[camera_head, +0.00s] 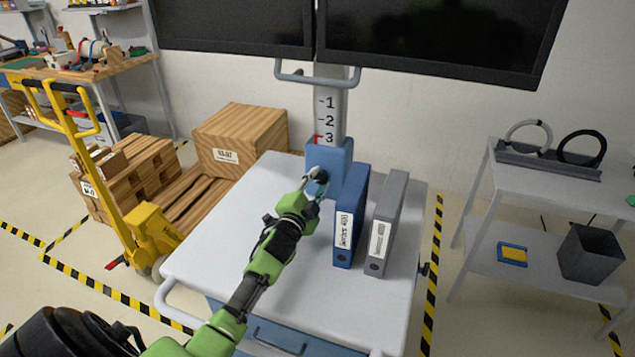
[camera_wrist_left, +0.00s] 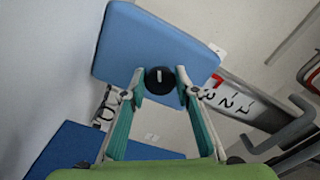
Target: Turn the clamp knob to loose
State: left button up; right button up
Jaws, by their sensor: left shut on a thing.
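The black clamp knob (camera_wrist_left: 159,76) with a white mark sits on the face of the blue clamp block (camera_wrist_left: 135,30). In the head view the clamp block (camera_head: 342,155) is around the grey column (camera_head: 328,100), which is marked 1, 2, 3. A red pointer (camera_head: 318,139) is near the 3. My left gripper (camera_head: 316,182) reaches the block over the cart; in the wrist view its fingertips (camera_wrist_left: 158,90) are on either side of the knob, shut on it. In the head view the gripper mostly hides the knob. My right gripper is not in view.
A blue binder (camera_head: 350,220) and a grey binder (camera_head: 385,230) stand on the white cart top (camera_head: 220,240), right of my left arm. Two dark monitors (camera_head: 430,40) hang above, with a handle (camera_head: 318,82) below them. A yellow pallet truck stands left, a shelf cart right.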

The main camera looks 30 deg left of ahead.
pick_arm(q)
jog(key=o, duration=1.1)
jog(key=shift+c, duration=0.2)
jog(key=v, duration=1.2)
jog(key=shift+d, duration=0.1)
